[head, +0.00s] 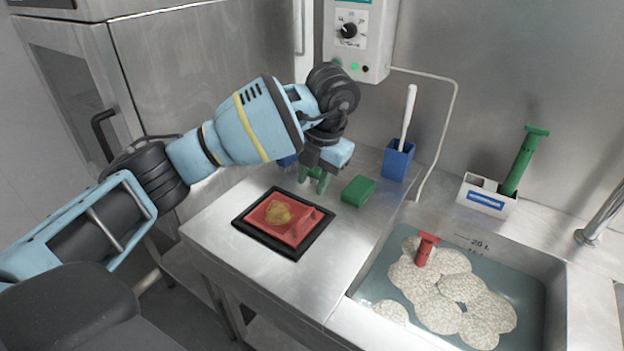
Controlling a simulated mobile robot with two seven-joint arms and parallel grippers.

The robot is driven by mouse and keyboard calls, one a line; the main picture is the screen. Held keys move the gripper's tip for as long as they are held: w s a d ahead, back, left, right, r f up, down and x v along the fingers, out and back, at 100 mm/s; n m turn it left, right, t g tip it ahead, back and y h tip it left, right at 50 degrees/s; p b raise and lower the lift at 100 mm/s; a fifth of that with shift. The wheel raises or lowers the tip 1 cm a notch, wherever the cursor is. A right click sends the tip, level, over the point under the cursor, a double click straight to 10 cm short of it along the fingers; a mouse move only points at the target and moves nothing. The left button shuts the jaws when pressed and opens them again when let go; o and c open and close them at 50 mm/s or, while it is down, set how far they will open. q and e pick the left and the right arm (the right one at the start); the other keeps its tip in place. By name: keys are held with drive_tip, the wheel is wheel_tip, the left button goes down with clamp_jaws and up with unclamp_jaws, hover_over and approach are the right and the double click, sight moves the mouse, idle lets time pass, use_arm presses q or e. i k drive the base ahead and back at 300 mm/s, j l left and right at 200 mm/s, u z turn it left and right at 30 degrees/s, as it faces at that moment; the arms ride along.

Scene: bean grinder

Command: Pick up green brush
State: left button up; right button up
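My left gripper (313,182) points down over the back of the steel table. Two green prongs show at its tip with a gap between them, and I see nothing clearly held there. A green block (358,190), perhaps a brush, lies flat on the table just right of the gripper, apart from it. A green-handled tool (520,163) stands tilted in a white and blue holder (487,196) at the far right. I cannot tell bristles on either green item. My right gripper is not in view.
A black-rimmed tray (296,250) with red contents and a brown lump sits in front of the gripper. A blue holder (397,161) with a white-handled tool stands behind the green block. A water-filled sink (390,258) lies right; a red item is inside.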

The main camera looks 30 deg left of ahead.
sight(314, 174)
drive_tip(key=u, duration=0.8)
